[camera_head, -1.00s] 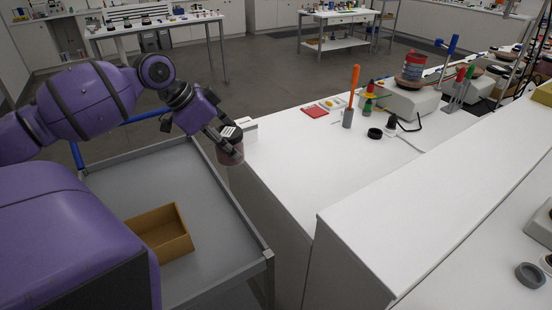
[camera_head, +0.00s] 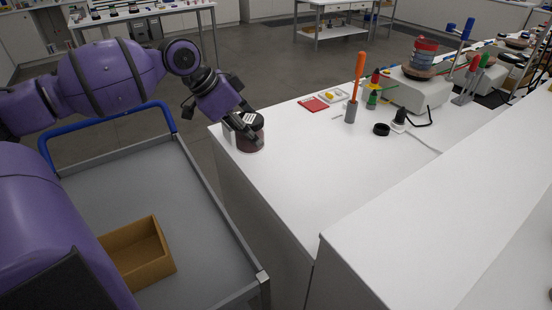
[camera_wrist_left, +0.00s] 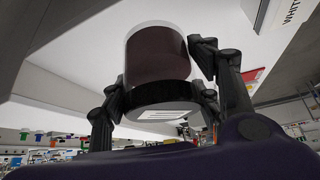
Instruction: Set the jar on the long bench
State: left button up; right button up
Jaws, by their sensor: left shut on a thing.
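A clear jar of dark red-brown pigment (camera_head: 250,138) with a dark lid is held upright over the near left end of the long white bench (camera_head: 290,185). My left gripper (camera_head: 243,128) is shut around its lid from above. In the left wrist view the jar (camera_wrist_left: 155,52) shows between the two fingers, with a white label on the lid. The jar's base is at or just above the bench top; I cannot tell whether it touches. My right gripper is not in view.
A grey cart (camera_head: 205,238) with an open cardboard box (camera_head: 158,262) stands left of the bench. A red card (camera_head: 313,104), a grey cup with an orange tool (camera_head: 350,112) and a black ring (camera_head: 381,129) lie further back. The bench's front stretch is clear. A raised white ledge (camera_head: 420,215) lies right.

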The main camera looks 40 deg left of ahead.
pick_arm(q)
jog(key=x, duration=0.2)
jog(key=b+x, duration=0.1)
jog(key=x, duration=0.1)
jog(key=w+x, duration=0.1)
jog(key=x, duration=0.1)
jog(key=shift+w+d+r+b, duration=0.1)
jog(key=shift+d+b, duration=0.2)
jog(key=shift+d, duration=0.2)
jog(key=shift+x, duration=0.85)
notch_tip(320, 180, down, 3)
jog(key=shift+w+d, duration=0.1)
jog(key=shift+w, duration=0.05)
jog(key=o, duration=1.3)
